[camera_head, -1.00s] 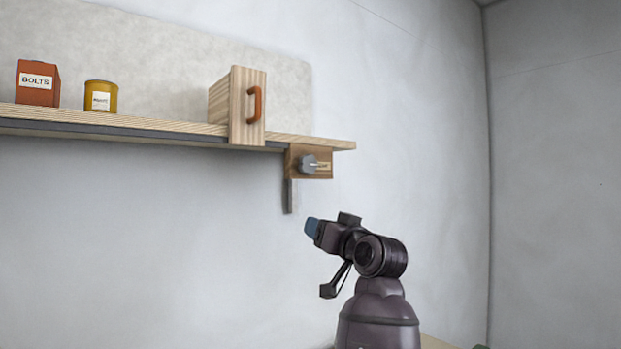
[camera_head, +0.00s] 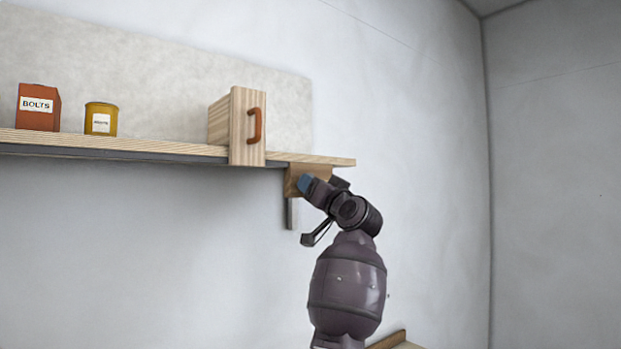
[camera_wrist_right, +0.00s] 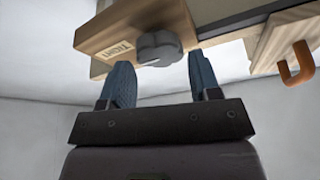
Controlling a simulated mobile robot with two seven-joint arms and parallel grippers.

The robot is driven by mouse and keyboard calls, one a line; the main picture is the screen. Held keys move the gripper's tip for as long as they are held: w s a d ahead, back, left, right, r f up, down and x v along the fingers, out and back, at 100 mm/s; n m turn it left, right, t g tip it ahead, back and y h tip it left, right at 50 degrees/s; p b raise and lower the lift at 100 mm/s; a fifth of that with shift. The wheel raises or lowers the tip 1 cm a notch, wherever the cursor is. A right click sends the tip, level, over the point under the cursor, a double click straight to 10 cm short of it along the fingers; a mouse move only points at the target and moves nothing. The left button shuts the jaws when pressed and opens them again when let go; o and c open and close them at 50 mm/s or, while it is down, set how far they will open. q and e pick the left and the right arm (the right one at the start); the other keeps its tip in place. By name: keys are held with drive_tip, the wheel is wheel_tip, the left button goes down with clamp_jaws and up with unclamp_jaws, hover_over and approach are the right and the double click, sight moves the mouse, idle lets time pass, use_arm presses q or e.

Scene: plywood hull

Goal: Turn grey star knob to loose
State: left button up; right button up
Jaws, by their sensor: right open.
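The grey star knob (camera_wrist_right: 160,48) sits on a wooden block (camera_wrist_right: 125,30) under the shelf end. In the right wrist view a label on the block beside the knob reads "TIGHT". My right gripper (camera_wrist_right: 160,80) is open, with one blue finger to each side of the knob's position and the knob just beyond the fingertips; I cannot tell whether they touch. In the head view my right gripper (camera_head: 305,184) is in front of the block (camera_head: 322,172) and hides the knob. My left gripper is not in view.
The shelf (camera_head: 120,145) runs along the wall above my right arm. On it stand a red BOLTS box (camera_head: 38,108), a yellow tin (camera_head: 101,119) and a wooden box with an orange handle (camera_head: 254,126). A metal bracket (camera_head: 291,214) hangs below the shelf. The wall at right is clear.

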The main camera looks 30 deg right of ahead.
use_arm(q)
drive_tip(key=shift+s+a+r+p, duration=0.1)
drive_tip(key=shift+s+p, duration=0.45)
drive_tip(key=shift+p, duration=0.15)
use_arm(e)
drive_tip(key=shift+x, duration=1.35)
drive_tip(key=c, duration=0.5)
drive_tip(key=shift+c, duration=0.2)
